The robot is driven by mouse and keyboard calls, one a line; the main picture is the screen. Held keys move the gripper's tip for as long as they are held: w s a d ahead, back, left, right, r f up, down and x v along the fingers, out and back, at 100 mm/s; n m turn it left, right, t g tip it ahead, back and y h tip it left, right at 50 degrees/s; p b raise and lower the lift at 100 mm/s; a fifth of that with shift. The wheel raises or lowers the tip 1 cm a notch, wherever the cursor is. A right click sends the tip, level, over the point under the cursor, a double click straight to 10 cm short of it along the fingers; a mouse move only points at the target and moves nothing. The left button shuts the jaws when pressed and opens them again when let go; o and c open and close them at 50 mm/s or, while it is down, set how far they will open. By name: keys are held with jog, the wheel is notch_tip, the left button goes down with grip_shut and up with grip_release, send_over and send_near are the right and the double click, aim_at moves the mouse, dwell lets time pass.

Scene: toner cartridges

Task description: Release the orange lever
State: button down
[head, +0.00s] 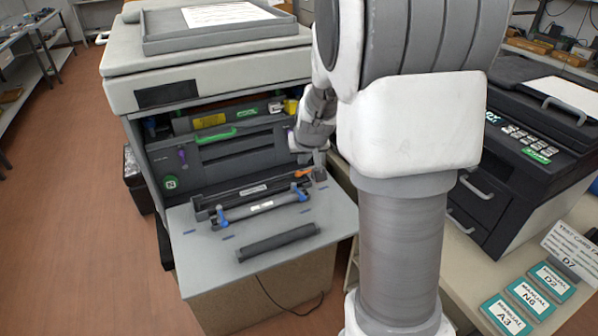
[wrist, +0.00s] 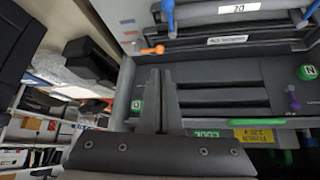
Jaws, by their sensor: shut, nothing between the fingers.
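The orange lever (head: 303,173) sits at the right side of the opened copier, near the right end of the dark unit on the lowered front door. In the wrist view the orange lever (wrist: 153,50) shows just beyond my fingertips, with a small visible gap. My gripper (head: 320,172) is right of the lever at the opening's right edge. In the wrist view my gripper (wrist: 162,73) is shut with nothing between its fingers, pointing towards the lever. My arm hides part of the copier's right side in the head view.
The lowered door (head: 195,262) carries a bar with blue levers (head: 262,206) and a loose dark roller (head: 278,243). A green handle (head: 216,135) and purple levers are inside the copier. A black printer (head: 510,150) stands on the right, by several manuals (head: 530,290).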

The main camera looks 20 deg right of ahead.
aim_at(298, 173)
jog(key=x, duration=1)
jog(key=shift+w+d+f+b, duration=0.1)
jog(key=shift+w+f+b, duration=0.1)
jog(key=shift+f+b, duration=0.2)
